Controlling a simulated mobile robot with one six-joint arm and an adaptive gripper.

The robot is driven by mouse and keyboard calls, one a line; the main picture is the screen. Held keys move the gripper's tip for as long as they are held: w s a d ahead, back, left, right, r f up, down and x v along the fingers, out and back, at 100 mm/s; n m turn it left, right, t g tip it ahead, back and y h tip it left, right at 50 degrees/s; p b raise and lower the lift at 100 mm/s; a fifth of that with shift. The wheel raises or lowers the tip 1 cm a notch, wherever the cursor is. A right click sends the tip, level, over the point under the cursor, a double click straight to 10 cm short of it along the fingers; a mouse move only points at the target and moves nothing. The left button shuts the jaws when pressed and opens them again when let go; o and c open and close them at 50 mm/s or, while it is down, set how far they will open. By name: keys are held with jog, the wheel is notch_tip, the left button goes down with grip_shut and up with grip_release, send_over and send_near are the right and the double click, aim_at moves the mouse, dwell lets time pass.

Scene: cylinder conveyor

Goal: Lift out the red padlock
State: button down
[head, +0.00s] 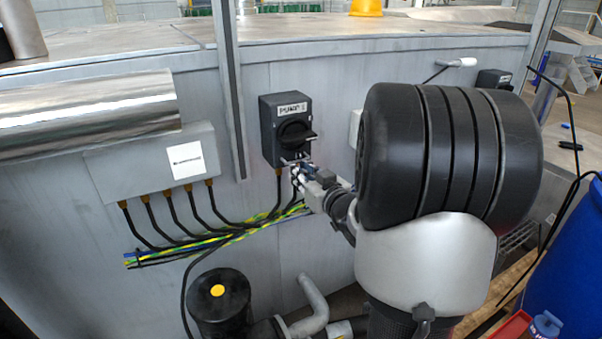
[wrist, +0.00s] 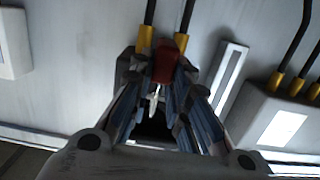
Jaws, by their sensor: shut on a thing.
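The red padlock (wrist: 163,67) shows in the wrist view between the fingertips of my gripper (wrist: 164,82). The blue-grey fingers are shut on its sides. A thin pale piece (wrist: 154,103) shows just below it; I cannot tell if it is a key or the shackle. In the head view my gripper (head: 299,168) is at the lower edge of the dark box labelled PUMP (head: 287,118). This box has a black rotary handle (head: 296,132). The padlock is hidden there, and whether its shackle is still in the box cannot be seen.
A grey junction box (head: 150,160) and a shiny pipe (head: 85,112) are on the wall at left. Cables (head: 215,240) run below the PUMP box. A black cylinder with a yellow dot (head: 218,303) stands below. A blue drum (head: 575,265) is at right.

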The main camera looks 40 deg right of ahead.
jog(key=r, duration=0.3)
jog(key=shift+d+t, duration=0.2)
jog(key=shift+t, duration=0.1)
jog(key=shift+s+a+f, duration=0.1)
jog(key=shift+s, duration=0.6)
send_near(301, 160)
jog(key=shift+w+d+f, duration=0.15)
jog(key=shift+w+f, duration=0.15)
jog(key=shift+w, duration=0.4)
jog(key=shift+w+d+f, duration=0.15)
jog(key=shift+w+f, duration=0.2)
jog(key=shift+w, duration=0.3)
